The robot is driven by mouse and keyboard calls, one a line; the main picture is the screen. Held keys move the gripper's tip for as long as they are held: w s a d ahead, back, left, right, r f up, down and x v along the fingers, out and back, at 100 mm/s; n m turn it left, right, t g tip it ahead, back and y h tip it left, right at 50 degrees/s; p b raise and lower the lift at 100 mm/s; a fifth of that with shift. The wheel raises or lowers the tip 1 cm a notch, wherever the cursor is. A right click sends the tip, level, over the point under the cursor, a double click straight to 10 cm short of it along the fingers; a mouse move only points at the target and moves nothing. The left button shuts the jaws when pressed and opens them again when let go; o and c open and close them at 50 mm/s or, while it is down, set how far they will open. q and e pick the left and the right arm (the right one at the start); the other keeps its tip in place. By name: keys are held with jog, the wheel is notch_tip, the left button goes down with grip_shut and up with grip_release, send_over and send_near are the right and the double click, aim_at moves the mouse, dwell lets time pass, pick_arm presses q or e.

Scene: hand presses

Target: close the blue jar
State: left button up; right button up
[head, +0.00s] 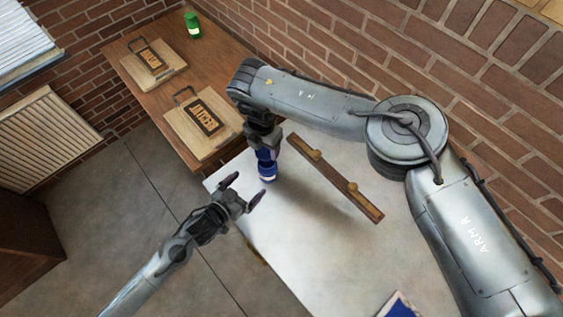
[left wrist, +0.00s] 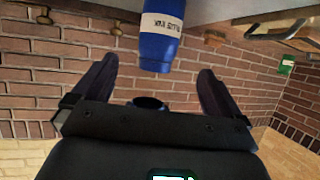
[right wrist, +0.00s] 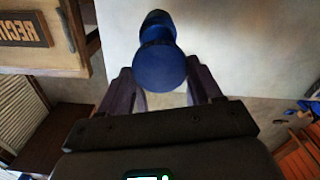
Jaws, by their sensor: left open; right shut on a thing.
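The blue jar (head: 267,169) stands upright on the pale worktop near its left corner. Its white label shows in the left wrist view (left wrist: 161,26), which sees the scene upside down. My right gripper (head: 265,148) points down over the jar and is shut on a round blue lid (right wrist: 160,70). In the left wrist view the lid's dark underside (left wrist: 150,103) appears, with a small gap between it and the jar. My left gripper (head: 246,190) is open and empty beside the jar, its fingers apart. Whether lid and jar are exactly lined up cannot be told.
A wooden rail with brass knobs (head: 335,178) lies on the worktop (head: 330,240) right of the jar. Two hand presses (head: 152,66) (head: 206,118) and a green jar (head: 193,26) stand on the brown bench. A blue item (head: 400,305) lies at the front. The worktop's middle is clear.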

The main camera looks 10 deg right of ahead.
pick_arm(q)
jog(key=shift+w+d, duration=0.1)
pick_arm(e)
jog(key=shift+w+r, duration=0.2)
jog(key=shift+r, duration=0.1)
pick_arm(q)
jog(key=shift+f, duration=0.1)
jog(key=x, duration=1.2)
jog(key=shift+d, duration=0.1)
jog(key=c, duration=1.5)
pick_arm(e)
send_over(268, 168)
jog(key=w, duration=0.3)
jog(key=shift+s+a+f, duration=0.15)
jog(key=shift+f, duration=2.35)
jog(key=shift+f, duration=0.85)
jog(key=shift+f, duration=0.6)
